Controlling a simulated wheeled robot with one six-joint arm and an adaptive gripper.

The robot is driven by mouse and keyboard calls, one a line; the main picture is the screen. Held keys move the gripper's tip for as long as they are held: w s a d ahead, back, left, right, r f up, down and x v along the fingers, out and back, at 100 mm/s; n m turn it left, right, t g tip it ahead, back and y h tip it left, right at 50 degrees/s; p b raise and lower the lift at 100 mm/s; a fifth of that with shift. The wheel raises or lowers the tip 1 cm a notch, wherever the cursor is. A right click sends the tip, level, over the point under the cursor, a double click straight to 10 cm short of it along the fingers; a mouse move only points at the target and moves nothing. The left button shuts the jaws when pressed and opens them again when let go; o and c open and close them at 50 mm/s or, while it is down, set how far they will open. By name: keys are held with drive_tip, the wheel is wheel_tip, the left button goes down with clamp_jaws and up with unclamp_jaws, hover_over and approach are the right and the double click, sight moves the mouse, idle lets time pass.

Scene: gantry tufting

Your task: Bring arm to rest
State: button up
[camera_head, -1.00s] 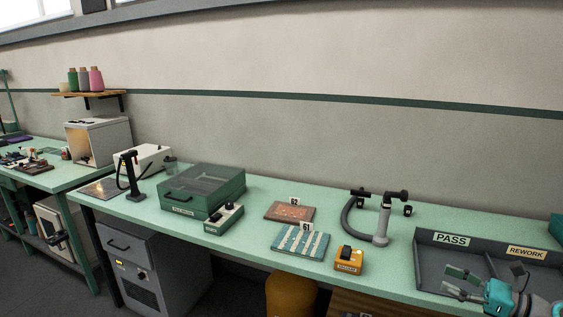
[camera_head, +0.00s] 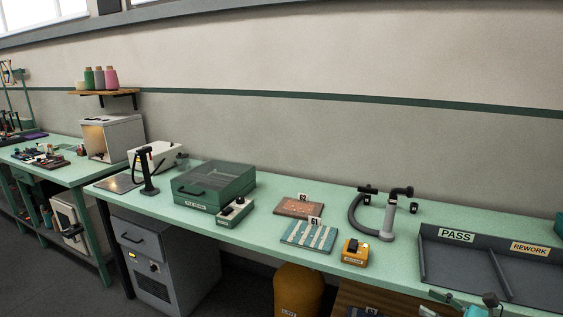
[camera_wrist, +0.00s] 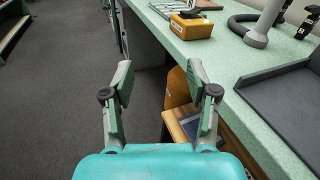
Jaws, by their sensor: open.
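My gripper (camera_wrist: 160,92) is open and empty in the wrist view. Its two fingers stand apart in front of the bench's front edge, over the grey floor, with nothing between them but the floor and the bench's underside behind. In the head view only a small part of my arm shows at the lower right corner, in front of the grey tray; the fingertips are hard to make out there.
The green bench (camera_head: 340,208) carries a grey tray marked PASS and REWORK (camera_head: 430,262), an orange device (camera_head: 355,252), two sample plates (camera_head: 309,236) (camera_head: 298,207), a hose with a grey stand (camera_head: 388,222) and a green lidded box (camera_head: 213,186). An orange bin (camera_head: 297,290) stands below.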

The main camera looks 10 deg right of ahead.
drive_tip(key=s+a+f+n+h, duration=0.1)
drive_tip(key=s+a+f+h, duration=0.1)
drive_tip(key=a+f, duration=0.5)
drive_tip(key=s+a+f+n+h, duration=0.1)
drive_tip(key=s+a+f+h, duration=0.1)
drive_tip(key=a+f, duration=0.55)
drive_tip(key=s+a+f+n+g+h, duration=0.1)
drive_tip(key=s+a+f+n+h, duration=0.1)
drive_tip(key=s+a+f+n, duration=0.25)
drive_tip(key=s+a+f+n+g+h, duration=0.1)
drive_tip(key=s+a+f+h, duration=0.15)
drive_tip(key=s+f, duration=0.4)
drive_tip(key=s+a+r+n+h, duration=0.1)
drive_tip(key=s+a+r+n, duration=0.15)
drive_tip(key=s, duration=0.35)
drive_tip(key=s+a+r+n+h, duration=0.1)
drive_tip(key=s+n, duration=0.2)
drive_tip(key=s, duration=0.2)
drive_tip(key=s+a+r+n, duration=0.1)
drive_tip(key=s+r+n, duration=0.15)
drive_tip(key=s, duration=0.35)
drive_tip(key=s+a+r+n+t+y, duration=0.1)
drive_tip(key=s+a+r+n+t, duration=0.1)
drive_tip(key=s+r+n, duration=0.8)
wheel_tip(320, 180, up, 4)
drive_tip(key=a+n, duration=0.1)
drive_tip(key=n, duration=0.1)
drive_tip(key=shift+s+a+f+n, duration=0.15)
drive_tip(key=shift+f+n, duration=0.1)
drive_tip(key=shift+n, duration=0.1)
